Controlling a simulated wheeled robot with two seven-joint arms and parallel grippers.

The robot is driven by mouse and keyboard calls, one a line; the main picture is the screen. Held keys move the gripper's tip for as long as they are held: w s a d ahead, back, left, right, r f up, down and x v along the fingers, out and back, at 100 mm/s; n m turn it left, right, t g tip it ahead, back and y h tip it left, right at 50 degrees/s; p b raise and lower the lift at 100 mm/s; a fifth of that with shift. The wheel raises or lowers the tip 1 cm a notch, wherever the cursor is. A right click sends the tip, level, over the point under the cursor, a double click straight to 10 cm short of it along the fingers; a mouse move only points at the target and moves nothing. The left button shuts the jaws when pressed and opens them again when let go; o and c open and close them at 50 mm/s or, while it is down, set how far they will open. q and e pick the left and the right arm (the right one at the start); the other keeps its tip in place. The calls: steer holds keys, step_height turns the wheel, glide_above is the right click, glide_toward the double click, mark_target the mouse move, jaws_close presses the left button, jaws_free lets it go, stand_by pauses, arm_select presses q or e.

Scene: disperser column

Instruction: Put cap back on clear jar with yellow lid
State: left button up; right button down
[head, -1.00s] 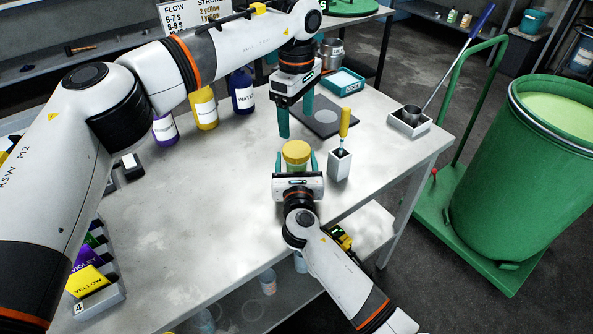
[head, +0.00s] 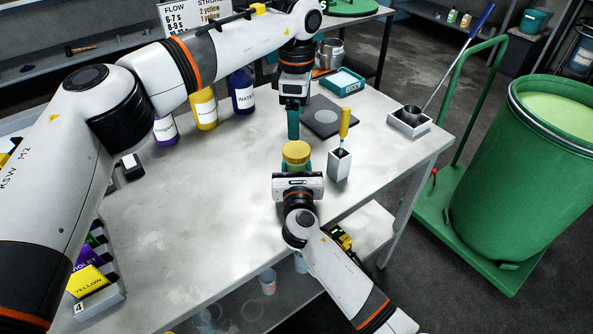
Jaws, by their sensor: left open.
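The clear jar (head: 297,168) stands upright near the front edge of the table, mostly hidden by my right gripper. Its yellow lid (head: 296,151) shows at its top; I cannot tell how firmly it is seated. My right gripper (head: 297,166) comes from the front, with its green fingers close against the jar's sides, shut on it. My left gripper (head: 293,137) points down just behind and above the yellow lid. It is open and empty, turned so that its fingers nearly line up in this view.
A white holder (head: 340,168) with a yellow-handled tool (head: 344,122) stands right of the jar. A dark plate (head: 331,124) lies behind it. Bottles stand at the back left, including a yellow bottle (head: 204,108). The table's left-middle surface is clear.

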arm_select(q)
steer(key=n, duration=4)
